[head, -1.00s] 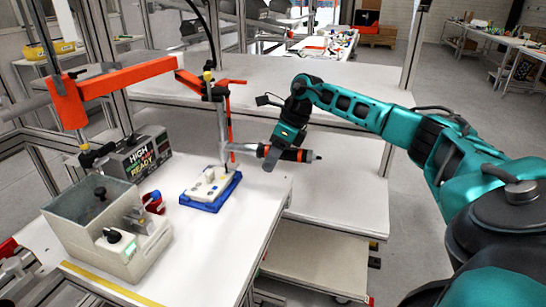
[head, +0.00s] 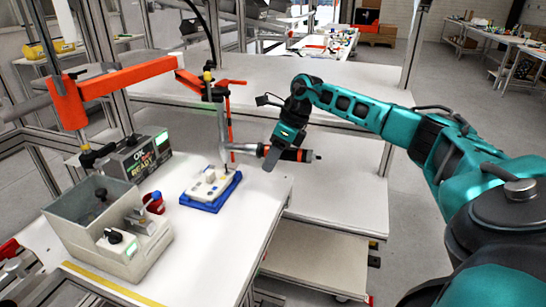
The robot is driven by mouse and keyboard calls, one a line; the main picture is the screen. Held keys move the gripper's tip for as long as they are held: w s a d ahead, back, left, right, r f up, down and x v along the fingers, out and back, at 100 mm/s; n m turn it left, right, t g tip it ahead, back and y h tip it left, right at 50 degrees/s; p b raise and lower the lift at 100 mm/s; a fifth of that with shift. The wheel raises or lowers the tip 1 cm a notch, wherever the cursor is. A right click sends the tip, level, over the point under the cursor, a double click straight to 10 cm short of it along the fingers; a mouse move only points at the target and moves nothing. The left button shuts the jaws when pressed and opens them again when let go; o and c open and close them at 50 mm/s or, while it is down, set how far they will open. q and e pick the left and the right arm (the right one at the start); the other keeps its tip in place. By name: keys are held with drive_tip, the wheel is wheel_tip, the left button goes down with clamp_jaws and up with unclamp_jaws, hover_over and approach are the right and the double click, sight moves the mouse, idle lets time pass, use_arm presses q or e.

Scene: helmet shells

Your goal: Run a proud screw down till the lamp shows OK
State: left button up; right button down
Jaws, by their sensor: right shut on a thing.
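A white part (head: 205,188) with dark holes sits in a blue tray (head: 215,207) on the white bench. An angled screwdriver (head: 221,130) hangs upright from an orange jointed arm, its tip down at the part's back right. My right gripper (head: 273,153) is shut on the driver's sideways grip with the orange and black end (head: 302,155). The screw under the tip is too small to make out. A dark lamp box (head: 140,158) stands left of the tray; its upper line reads OK and its lower line READY. My left gripper is not in view.
A grey-green screw feeder (head: 105,225) with an open bin stands at the front left of the bench. A red cup (head: 154,203) is beside it. The orange support arm (head: 125,77) reaches over the lamp box. The bench is bare right of the tray.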

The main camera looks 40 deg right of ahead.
sight(269, 147)
drive_tip(key=shift+r+p, duration=2.3)
drive_tip(key=shift+r, duration=0.45)
